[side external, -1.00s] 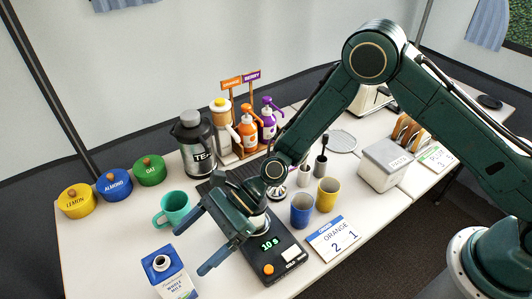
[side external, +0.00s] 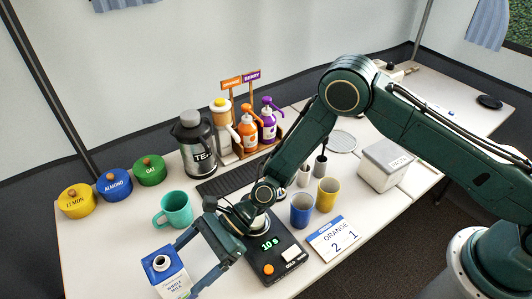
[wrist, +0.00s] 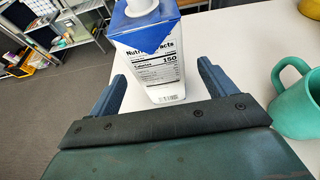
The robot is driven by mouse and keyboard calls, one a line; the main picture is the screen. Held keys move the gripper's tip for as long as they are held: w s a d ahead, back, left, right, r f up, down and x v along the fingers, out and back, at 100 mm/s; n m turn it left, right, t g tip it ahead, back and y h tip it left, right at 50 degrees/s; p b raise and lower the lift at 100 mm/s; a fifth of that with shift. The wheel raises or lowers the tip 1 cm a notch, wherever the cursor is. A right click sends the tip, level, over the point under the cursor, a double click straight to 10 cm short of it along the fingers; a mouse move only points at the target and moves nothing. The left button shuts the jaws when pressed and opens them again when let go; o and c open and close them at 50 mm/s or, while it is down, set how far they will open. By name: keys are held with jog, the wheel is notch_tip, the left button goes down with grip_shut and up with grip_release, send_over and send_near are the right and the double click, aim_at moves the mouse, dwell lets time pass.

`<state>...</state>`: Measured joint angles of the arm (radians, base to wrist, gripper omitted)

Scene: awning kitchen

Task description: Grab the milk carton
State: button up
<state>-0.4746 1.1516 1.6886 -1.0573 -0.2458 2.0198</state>
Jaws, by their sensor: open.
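The milk carton (side external: 168,272) is white and blue with a pale cap, upright near the table's front left edge in the side view. In the wrist view the carton (wrist: 152,62) stands ahead, its nutrition label facing me. My gripper (side external: 180,268) is open, its fingers reaching left toward the carton. In the wrist view my gripper (wrist: 162,82) has one finger on each side of the carton's lower part, with gaps at both sides. The carton's base shows on the table.
A teal mug (side external: 177,209) stands just behind the carton, close to my gripper. A black scale (side external: 271,262) lies under my wrist. Blue (side external: 301,211) and yellow (side external: 327,193) cups and an order card (side external: 334,239) are to the right. Lidded tins (side external: 114,185) stand at the back left.

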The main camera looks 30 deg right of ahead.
aim_at(174, 279)
jog(key=shift+x, duration=2.4)
jog(key=c, duration=1.1)
jog(key=shift+r, duration=0.3)
jog(key=shift+r, duration=9.65)
